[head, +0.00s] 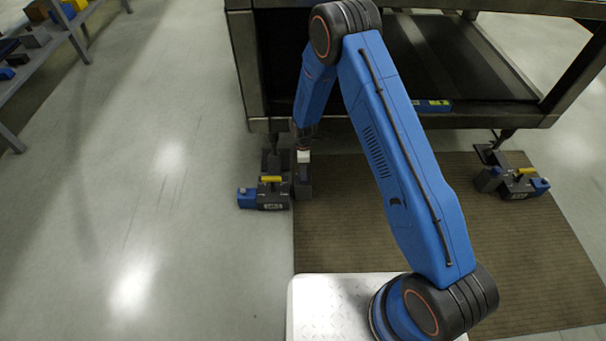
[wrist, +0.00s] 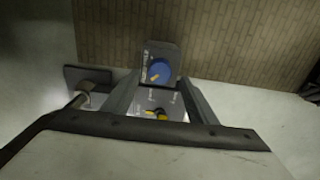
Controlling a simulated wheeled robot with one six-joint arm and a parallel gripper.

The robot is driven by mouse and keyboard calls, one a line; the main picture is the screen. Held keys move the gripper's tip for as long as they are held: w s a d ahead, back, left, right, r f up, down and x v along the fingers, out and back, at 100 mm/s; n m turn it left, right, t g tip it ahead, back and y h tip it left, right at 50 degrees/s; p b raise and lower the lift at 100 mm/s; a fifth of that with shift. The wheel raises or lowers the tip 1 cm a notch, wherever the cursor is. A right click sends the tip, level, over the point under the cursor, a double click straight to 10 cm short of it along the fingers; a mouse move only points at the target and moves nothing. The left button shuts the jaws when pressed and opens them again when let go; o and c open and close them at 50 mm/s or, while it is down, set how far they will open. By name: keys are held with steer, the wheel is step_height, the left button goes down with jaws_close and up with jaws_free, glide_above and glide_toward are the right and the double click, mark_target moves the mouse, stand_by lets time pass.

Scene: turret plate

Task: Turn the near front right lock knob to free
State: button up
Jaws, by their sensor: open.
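In the head view my gripper (head: 303,178) points down beside the left dark lock unit (head: 272,198), which has a yellow bar (head: 271,179) and a blue end block (head: 246,198). The knob's pointer setting against its labels is too small to read.
A dark steel frame (head: 240,65) stands behind the lock unit. A second lock unit (head: 515,183) is at the right. A ribbed brown mat (head: 335,235) covers the floor between them. A shelf (head: 45,50) is at the far left, with open floor before it.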

steer(key=shift+f, duration=2.25)
steer(key=c, duration=1.1)
